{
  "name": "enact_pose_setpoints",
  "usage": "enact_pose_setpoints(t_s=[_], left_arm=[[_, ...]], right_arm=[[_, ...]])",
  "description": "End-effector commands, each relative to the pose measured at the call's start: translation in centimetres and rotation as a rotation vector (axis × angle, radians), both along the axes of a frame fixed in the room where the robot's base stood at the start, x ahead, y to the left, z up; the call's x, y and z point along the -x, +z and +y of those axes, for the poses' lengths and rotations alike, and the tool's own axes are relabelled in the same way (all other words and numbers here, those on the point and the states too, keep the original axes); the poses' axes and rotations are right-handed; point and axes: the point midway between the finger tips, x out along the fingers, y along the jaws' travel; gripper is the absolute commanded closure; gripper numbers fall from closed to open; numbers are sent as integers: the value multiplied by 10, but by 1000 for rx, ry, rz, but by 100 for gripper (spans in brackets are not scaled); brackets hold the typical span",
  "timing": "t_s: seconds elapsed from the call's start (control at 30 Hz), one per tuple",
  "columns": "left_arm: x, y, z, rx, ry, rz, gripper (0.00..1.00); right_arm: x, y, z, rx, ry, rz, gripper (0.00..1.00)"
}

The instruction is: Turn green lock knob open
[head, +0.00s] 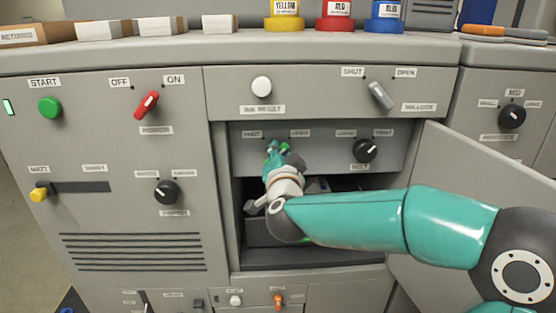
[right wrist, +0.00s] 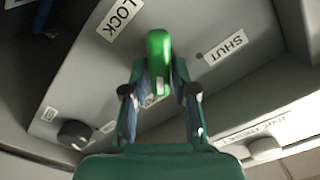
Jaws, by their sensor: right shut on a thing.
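The green lock knob (right wrist: 159,62) is on the recessed inner panel of the grey machine. In the right wrist view it stands between the two fingers, near a SHUT label (right wrist: 226,48) and a LOCK label (right wrist: 119,19). My right gripper (head: 277,152) reaches into the open bay and is shut on the green knob; it also shows in the right wrist view (right wrist: 160,88). In the head view the gripper hides most of the knob, so its exact angle is unclear there. My left gripper is not in view.
A black knob (head: 365,149) sits right of the gripper on the same inner panel. Above are a white ink reset button (head: 261,87) and a grey ink lock lever (head: 380,96). An open door (head: 470,165) stands at right, behind my right arm.

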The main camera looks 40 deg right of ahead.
Motion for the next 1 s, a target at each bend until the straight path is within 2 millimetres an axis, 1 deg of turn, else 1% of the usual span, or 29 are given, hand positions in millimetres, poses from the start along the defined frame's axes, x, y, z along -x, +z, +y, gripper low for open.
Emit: enact_pose_setpoints(t_s=[0.03,0.3,0.67,0.7,0.77,0.8,0.83,1.0], left_arm=[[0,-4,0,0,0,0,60],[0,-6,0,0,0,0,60],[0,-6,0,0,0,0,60],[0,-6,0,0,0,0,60],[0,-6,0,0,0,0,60],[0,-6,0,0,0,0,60],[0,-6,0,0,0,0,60],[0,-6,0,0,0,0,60]], right_arm=[[-1,-5,3,-16,9,0,100],[-1,-5,2,-65,9,-27,100],[-1,-5,2,-67,9,-28,100],[-1,-5,2,-66,9,-28,70],[-1,-5,2,-66,7,-28,60],[-1,-4,2,-66,6,-30,53],[0,-4,1,-66,6,-31,48],[0,-3,1,-64,3,-33,48]])
